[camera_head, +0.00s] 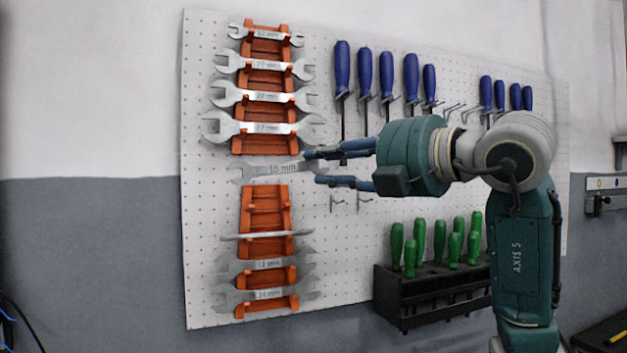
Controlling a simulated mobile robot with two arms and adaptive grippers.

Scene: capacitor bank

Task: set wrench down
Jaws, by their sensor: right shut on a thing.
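A grey open-end wrench (268,171), its label seeming to read 15 mm, is held roughly level at the gap between the upper orange rack (252,142) and the lower orange rack (265,194). My right gripper (311,168) comes in from the right and is shut on the wrench's right end, which its fingers partly hide. I cannot tell whether the wrench touches a rack. The upper rack holds several wrenches. The lower rack holds a thin edge-on wrench (268,236) and two labelled wrenches below; its upper slots look empty. My left gripper is out of view.
The racks hang on a white pegboard (330,270). Blue-handled screwdrivers (365,72) hang above my right arm. Green-handled screwdrivers (420,237) stand in a dark holder (405,300) below it. Empty pegboard lies just right of the lower rack.

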